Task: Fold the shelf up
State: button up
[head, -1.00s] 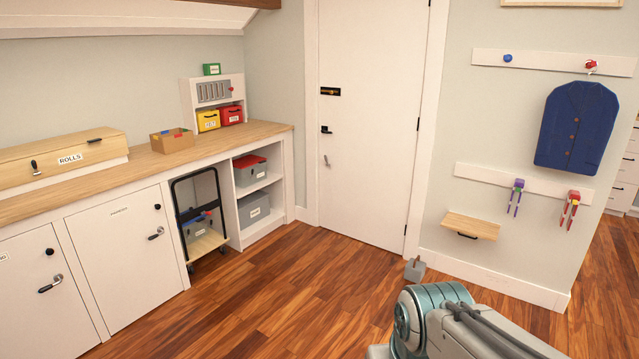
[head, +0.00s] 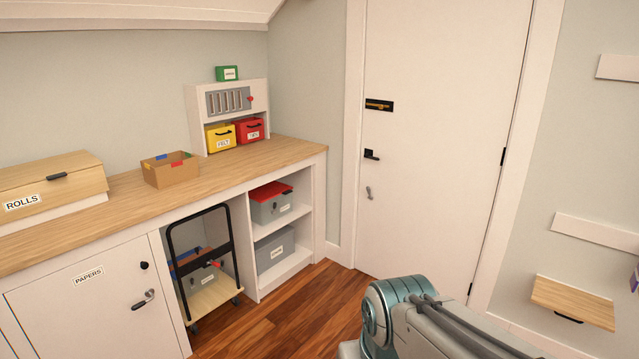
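The small wooden wall shelf (head: 573,300) is at the lower right of the head view.
A closed white door (head: 435,150) stands left of the shelf. A long counter (head: 120,205) along the left carries boxes, with a black-framed trolley (head: 215,295) below. White rails (head: 595,235) are on the wall above the shelf. Some wood floor (head: 300,315) is clear.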

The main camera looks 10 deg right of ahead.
aim_at(596, 312)
jog(key=z, duration=0.15)
jog(key=i, duration=2.05)
jog(key=z, duration=1.1)
jog(key=i, duration=1.05)
jog(key=z, duration=1.5)
jog(key=i, duration=0.7)
jog(key=u, duration=0.05)
jog(key=k, duration=1)
jog(key=z, duration=0.6)
jog(key=i, duration=0.6)
jog(key=z, duration=0.6)
